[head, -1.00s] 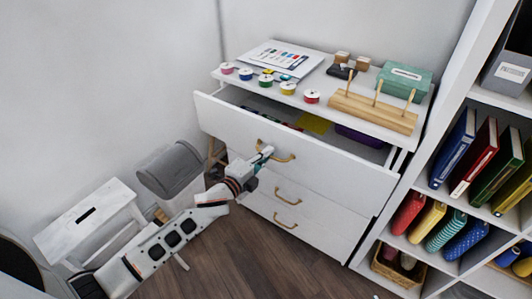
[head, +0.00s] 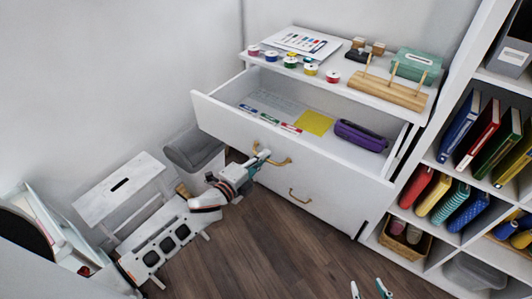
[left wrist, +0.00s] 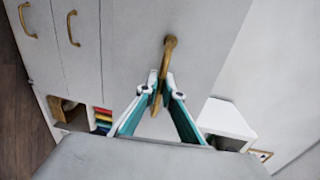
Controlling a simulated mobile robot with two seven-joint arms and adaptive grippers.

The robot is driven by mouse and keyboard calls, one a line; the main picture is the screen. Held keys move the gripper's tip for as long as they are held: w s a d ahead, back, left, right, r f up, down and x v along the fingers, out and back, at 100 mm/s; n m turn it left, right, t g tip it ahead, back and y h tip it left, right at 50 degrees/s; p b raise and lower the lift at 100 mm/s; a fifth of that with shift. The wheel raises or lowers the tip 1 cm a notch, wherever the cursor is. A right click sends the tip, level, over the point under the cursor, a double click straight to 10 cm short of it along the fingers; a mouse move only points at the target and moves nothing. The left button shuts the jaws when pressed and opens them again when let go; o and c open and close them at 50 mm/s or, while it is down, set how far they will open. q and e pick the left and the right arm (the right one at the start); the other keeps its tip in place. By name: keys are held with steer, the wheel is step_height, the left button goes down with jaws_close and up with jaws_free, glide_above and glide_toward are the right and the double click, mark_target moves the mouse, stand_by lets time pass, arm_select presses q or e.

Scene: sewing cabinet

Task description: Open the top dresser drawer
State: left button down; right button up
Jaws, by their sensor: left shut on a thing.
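The white dresser's top drawer (head: 330,160) is pulled well out, with its contents showing. Its brass handle (head: 280,162) is on the drawer front; in the left wrist view the handle (left wrist: 169,50) runs between my fingertips. My left gripper (head: 260,158) is shut on the handle's left part; its teal-and-white fingers (left wrist: 159,88) also show in the left wrist view. My right gripper (head: 370,289) shows only its fingertips at the bottom edge, apart, with nothing visible between them.
The drawer holds a purple case (head: 361,136), a yellow sheet (head: 314,122) and several small packets. Spools and a wooden rack (head: 380,88) stand on the dresser top. A bookshelf (head: 432,158) stands close on the right; a white stool (head: 120,186) and a grey bin (head: 194,150) are at left.

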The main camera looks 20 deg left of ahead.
arm_select(q)
steer(key=shift+s+a, duration=0.15)
steer(key=shift+s, duration=0.15)
steer(key=c, duration=2.2)
jaws_free()
steer(key=v, duration=1.2)
